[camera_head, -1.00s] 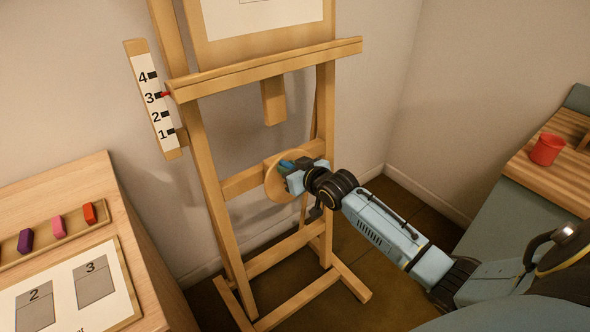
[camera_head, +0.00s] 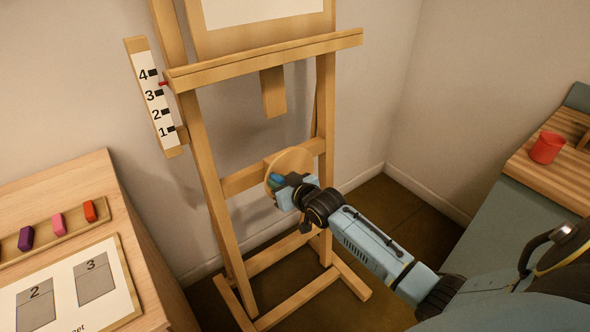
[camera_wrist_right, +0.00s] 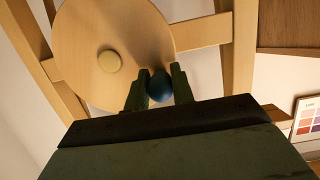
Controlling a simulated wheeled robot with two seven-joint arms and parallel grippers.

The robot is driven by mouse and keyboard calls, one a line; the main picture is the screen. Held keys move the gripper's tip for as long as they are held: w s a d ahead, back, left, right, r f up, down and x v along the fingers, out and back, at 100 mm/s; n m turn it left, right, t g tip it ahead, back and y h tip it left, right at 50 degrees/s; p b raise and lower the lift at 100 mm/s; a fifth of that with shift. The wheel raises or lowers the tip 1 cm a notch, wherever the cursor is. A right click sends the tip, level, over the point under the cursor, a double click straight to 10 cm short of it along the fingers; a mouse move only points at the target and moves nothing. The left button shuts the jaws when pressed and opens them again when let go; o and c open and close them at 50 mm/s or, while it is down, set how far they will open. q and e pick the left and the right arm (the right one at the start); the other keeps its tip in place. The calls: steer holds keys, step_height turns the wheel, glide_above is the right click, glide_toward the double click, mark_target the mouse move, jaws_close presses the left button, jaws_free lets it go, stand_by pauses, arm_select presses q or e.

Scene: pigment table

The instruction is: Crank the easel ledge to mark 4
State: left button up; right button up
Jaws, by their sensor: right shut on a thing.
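The wooden easel stands against the wall, with its ledge (camera_head: 262,60) across the front. A red pointer (camera_head: 164,84) at the ledge's left end sits between marks 3 and 4 on the white scale (camera_head: 153,97). The round wooden crank wheel (camera_head: 296,160) is on the lower crossbar; it also shows in the right wrist view (camera_wrist_right: 80,45). My right gripper (camera_head: 277,184) is shut on the blue crank knob (camera_wrist_right: 160,86), at the wheel's lower left in the head view. The knob is between both fingers in the right wrist view. My left gripper is not in view.
A wooden table (camera_head: 60,181) at left holds a tray with purple, pink and red blocks and a numbered card (camera_head: 72,290). A red cup (camera_head: 546,147) stands on a wooden board at right. Free floor lies right of the easel.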

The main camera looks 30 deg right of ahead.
steer(key=shift+s+a+f, duration=0.1)
steer(key=shift+a+f, duration=0.15)
steer(key=shift+f, duration=0.7)
